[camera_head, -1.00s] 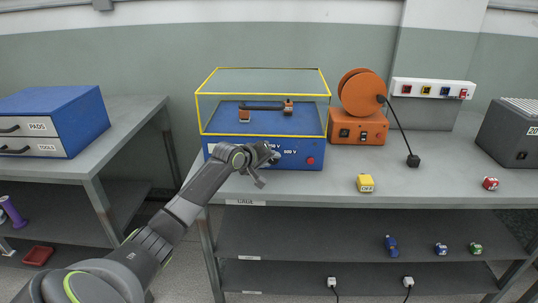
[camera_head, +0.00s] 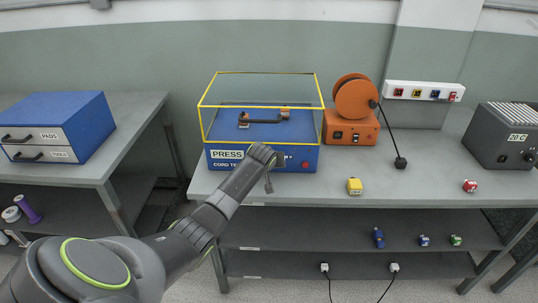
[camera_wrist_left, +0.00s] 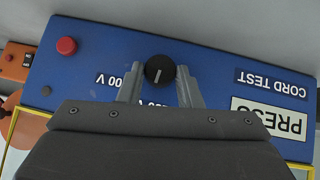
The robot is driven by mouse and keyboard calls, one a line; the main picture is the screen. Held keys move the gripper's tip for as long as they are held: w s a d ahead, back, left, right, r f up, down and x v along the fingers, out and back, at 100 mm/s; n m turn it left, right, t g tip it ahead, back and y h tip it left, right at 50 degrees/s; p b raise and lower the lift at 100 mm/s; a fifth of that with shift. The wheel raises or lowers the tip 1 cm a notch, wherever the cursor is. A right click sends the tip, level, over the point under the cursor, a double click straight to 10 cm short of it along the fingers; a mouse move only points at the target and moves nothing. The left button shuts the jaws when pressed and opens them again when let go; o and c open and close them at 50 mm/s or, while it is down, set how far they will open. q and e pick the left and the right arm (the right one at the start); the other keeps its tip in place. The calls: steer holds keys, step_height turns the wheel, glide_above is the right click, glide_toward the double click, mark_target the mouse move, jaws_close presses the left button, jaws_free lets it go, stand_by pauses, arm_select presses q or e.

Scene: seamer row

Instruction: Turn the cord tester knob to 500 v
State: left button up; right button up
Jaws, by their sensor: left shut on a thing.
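The cord tester (camera_head: 312,158) is a blue box under a yellow-edged clear cover on the middle bench. Its front fills much of the left wrist view, upside down (camera_wrist_left: 215,70). The round black knob (camera_wrist_left: 159,66) has a white pointer line, pointing down in that picture towards a partly covered voltage label. Another voltage label (camera_wrist_left: 120,80) lies to the left, its first digit hidden by a finger. My left gripper (camera_wrist_left: 160,82) has one finger on each side of the knob and is shut on it. In the head view my left gripper (camera_head: 271,165) hides the knob. My right gripper is not in view.
A red button (camera_wrist_left: 66,45) sits on the tester panel beside the knob. An orange reel unit (camera_head: 350,130) stands right of the tester, with a hanging black plug (camera_head: 400,162). A yellow block (camera_head: 354,186) lies on clear bench top. Blue drawers (camera_head: 62,125) stand left.

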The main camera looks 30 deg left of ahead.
arm_select(q)
steer(key=shift+w+d+m+g+y+p, duration=0.1)
steer(key=shift+d+m+g+y+p, duration=0.2)
steer(key=shift+m+g+y+p, duration=0.45)
steer(key=shift+w+d+f+m+g+y+b, duration=0.1)
steer(key=shift+f+m+g+y+b, duration=0.15)
steer(key=shift+y, duration=0.35)
steer(key=shift+w+d+m+g+y+b, duration=0.1)
steer(key=shift+m+y+b, duration=0.1)
steer(key=shift+y+b, duration=0.25)
steer(key=shift+d+f+m+g+y+b, duration=0.2)
steer(key=shift+m+g+y+b, duration=0.35)
steer(key=shift+y+b, duration=0.55)
steer(key=shift+w+m+g+y+b, duration=0.1)
steer(key=shift+m+g+y+b, duration=0.15)
steer(key=shift+m+y+b, duration=0.45)
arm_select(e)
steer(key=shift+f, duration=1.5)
arm_select(q)
steer(key=shift+r, duration=0.1)
steer(key=o, duration=1)
steer(key=shift+c, duration=0.2)
steer(key=shift+r, duration=0.1)
